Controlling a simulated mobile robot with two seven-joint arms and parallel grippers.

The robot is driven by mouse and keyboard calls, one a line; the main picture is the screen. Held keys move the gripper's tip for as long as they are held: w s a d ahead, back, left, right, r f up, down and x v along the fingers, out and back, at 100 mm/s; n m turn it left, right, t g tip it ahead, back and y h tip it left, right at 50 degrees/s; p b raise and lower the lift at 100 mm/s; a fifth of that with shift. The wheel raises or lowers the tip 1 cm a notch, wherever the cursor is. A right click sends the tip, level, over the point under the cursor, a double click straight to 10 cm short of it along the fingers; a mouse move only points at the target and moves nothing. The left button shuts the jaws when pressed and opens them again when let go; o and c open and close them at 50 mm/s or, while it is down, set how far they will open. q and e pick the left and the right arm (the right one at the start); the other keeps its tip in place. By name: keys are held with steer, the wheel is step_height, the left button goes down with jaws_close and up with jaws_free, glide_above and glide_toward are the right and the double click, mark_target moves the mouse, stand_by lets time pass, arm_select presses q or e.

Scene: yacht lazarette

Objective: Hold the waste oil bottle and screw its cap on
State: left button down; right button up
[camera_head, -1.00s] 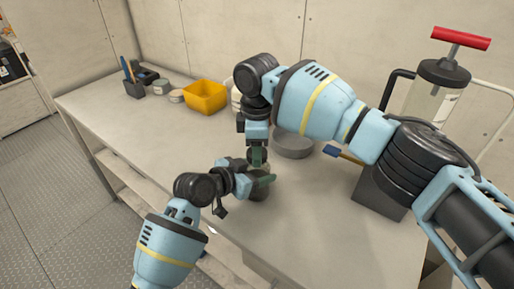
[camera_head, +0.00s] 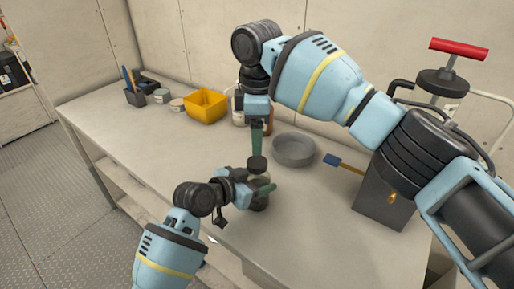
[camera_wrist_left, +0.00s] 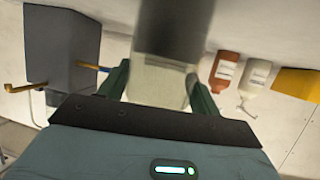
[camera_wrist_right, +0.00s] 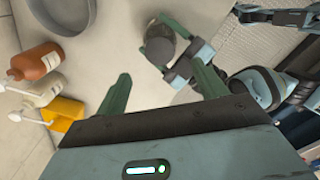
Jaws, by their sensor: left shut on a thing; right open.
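The waste oil bottle (camera_head: 260,202) stands upright near the table's front edge, with a dark cap (camera_head: 257,164) on top. My left gripper (camera_head: 262,187) is shut around the bottle's body. In the left wrist view the bottle (camera_wrist_left: 158,88) sits between the fingers, dark in one part and pale in the other; its cap is hidden. My right gripper (camera_head: 257,138) is open and empty, just above the cap and apart from it. In the right wrist view the dark round cap (camera_wrist_right: 159,42) lies beyond the open fingers (camera_wrist_right: 163,84). How tightly the cap sits cannot be told.
A grey round pan (camera_head: 294,150) is behind and right of the bottle. A yellow bin (camera_head: 206,104) and an orange-brown bottle (camera_wrist_right: 35,61) with a white bottle (camera_wrist_right: 43,91) stand behind. A dark box (camera_head: 385,200) is at right. The table's left middle is clear.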

steer(key=shift+r, duration=1.95)
arm_select(q)
steer(key=shift+c, duration=1.2)
jaws_free()
steer(key=shift+a, duration=0.1)
steer(key=v, duration=0.7)
steer(key=shift+s+a, duration=0.2)
steer(key=shift+s, duration=0.1)
arm_select(e)
steer(key=shift+s+r, duration=0.1)
steer(key=shift+r, duration=0.45)
arm_select(q)
steer(key=shift+r, duration=0.1)
